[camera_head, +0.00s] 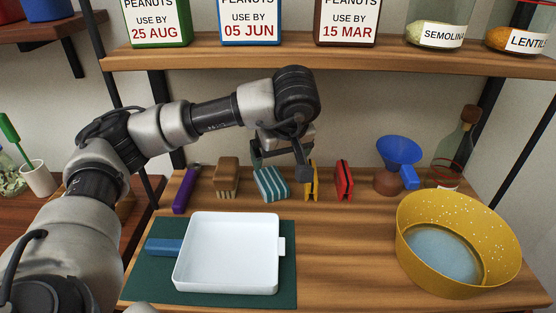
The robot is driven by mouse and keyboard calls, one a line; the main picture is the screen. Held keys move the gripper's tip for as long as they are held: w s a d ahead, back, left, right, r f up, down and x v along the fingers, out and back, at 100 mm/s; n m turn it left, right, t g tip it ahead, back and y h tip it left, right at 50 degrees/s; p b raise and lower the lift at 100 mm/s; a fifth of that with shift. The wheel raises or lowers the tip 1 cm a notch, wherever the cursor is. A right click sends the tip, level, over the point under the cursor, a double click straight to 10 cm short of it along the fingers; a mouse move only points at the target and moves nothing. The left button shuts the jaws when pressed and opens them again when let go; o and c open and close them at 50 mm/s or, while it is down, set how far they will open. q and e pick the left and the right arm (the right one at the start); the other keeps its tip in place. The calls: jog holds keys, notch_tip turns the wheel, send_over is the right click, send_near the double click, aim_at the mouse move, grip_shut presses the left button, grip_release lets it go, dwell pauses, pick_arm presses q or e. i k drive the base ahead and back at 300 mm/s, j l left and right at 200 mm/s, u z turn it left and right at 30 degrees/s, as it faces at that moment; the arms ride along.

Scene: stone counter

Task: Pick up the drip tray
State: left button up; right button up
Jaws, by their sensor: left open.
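The drip tray appears to be the white, shallow, square tray (228,250) lying flat on a dark green mat (150,284) on the wooden counter. It looks empty. It has a small white tab on its right side, and a blue handle (163,246) sticks out on its left; I cannot tell whether that handle is part of the tray. My left gripper (280,168) is open and points down, behind and above the tray, in front of the back wall near a striped cloth. It does not touch the tray. My right gripper is not in view.
Along the back stand a purple tool (185,190), a brush (227,177), the striped cloth (271,184), yellow and red clips (343,181), a blue funnel (399,152) and a bottle (454,150). A yellow basin (408,237) stands right. A shelf (230,57) with containers hangs above.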

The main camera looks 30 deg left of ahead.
aim_at(228, 253)
jog(key=u, duration=1.45)
jog(key=j+z, duration=0.35)
jog(key=k+l, duration=0.05)
jog(key=l, duration=0.05)
